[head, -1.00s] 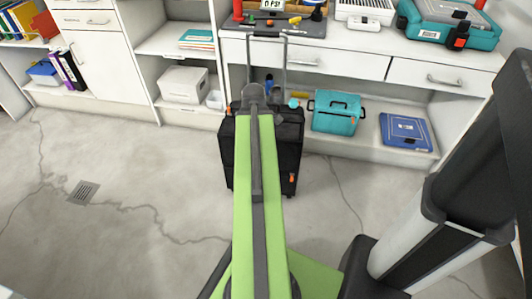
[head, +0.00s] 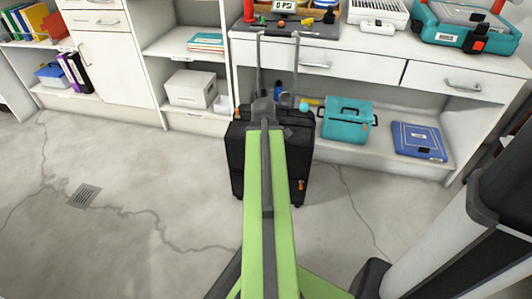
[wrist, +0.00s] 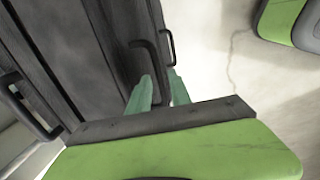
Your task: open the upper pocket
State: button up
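A black upright wheeled case (head: 236,160) with a tall pull handle (head: 297,62) stands on the floor in front of the shelving. It has small orange tabs. My arm hides the middle of its front. In the wrist view its dark panel (wrist: 95,60) carries several dark bar handles. My gripper (wrist: 160,78) shows two teal fingers, spread apart, around or just in front of the middle bar handle (wrist: 151,58). I cannot tell whether they touch it. In the head view the fingers are hidden behind my arm. Which panel is the upper pocket is not clear.
A teal toolbox (head: 346,122) and a blue case (head: 419,140) lie on the low shelf right of the wheeled case. A white box (head: 190,88) is on the left shelf. The floor left of the case is clear, with a drain grate (head: 84,195).

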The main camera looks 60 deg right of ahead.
grip_shut()
jog(key=shift+w+d, duration=0.1)
dwell(1.1)
